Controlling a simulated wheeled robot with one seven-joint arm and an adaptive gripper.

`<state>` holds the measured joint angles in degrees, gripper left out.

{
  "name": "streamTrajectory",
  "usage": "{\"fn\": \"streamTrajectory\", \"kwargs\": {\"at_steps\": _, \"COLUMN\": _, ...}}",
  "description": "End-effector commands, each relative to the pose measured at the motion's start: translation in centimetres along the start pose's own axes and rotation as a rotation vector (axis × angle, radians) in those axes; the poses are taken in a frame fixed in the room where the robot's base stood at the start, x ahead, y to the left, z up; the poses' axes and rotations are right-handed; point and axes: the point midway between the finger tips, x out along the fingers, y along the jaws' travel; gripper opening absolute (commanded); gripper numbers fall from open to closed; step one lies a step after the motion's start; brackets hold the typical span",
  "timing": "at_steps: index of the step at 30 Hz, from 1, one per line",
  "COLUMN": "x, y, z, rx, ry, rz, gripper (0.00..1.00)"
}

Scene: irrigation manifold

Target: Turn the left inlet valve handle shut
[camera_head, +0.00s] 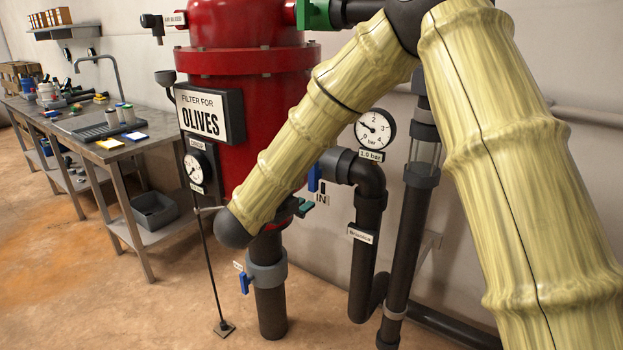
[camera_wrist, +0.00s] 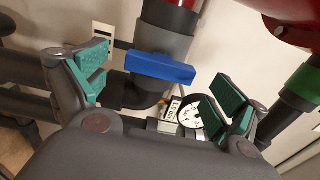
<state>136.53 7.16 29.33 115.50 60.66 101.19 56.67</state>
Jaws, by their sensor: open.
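The blue inlet valve handle (camera_head: 314,177) shows beside the IN label (camera_head: 322,199), partly behind my arm. In the wrist view the blue handle (camera_wrist: 160,68) lies crosswise below a grey collar on the dark pipe. My gripper (camera_wrist: 162,80) is open, with teal pads on either side of the handle and visible gaps at both its ends. No contact with the handle shows. In the head view only a little of my gripper (camera_head: 303,207) shows past my arm; the rest is hidden.
The red filter tank (camera_head: 240,110) stands behind my arm. A pressure gauge (camera_head: 375,129) and dark pipes (camera_head: 368,215) are close on the right. Another blue handle (camera_head: 245,283) sits on the lower pipe. A workbench (camera_head: 110,150) stands left, with clear floor before it.

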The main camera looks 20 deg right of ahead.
Motion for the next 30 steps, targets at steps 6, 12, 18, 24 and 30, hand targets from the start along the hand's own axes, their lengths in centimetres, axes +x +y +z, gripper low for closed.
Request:
{"fn": "streamTrajectory", "kwargs": {"at_steps": 6, "x": -4.1, "y": 0.0, "z": 0.0, "rx": -0.001, "ry": -0.002, "rz": 0.000, "gripper": 0.96}}
{"fn": "streamTrajectory", "kwargs": {"at_steps": 12, "x": -6.9, "y": 0.1, "z": 0.0, "rx": -0.001, "ry": -0.002, "rz": 0.000, "gripper": 0.96}}
{"fn": "streamTrajectory", "kwargs": {"at_steps": 18, "x": -8.2, "y": 0.1, "z": -0.1, "rx": -0.001, "ry": 0.000, "rz": 0.000, "gripper": 0.96}}
{"fn": "streamTrajectory", "kwargs": {"at_steps": 24, "x": -8.3, "y": 0.1, "z": -0.1, "rx": -0.001, "ry": 0.000, "rz": 0.000, "gripper": 0.96}}
{"fn": "streamTrajectory", "kwargs": {"at_steps": 30, "x": -8.2, "y": 0.5, "z": -0.1, "rx": -0.011, "ry": -0.006, "rz": 0.004, "gripper": 0.96}}
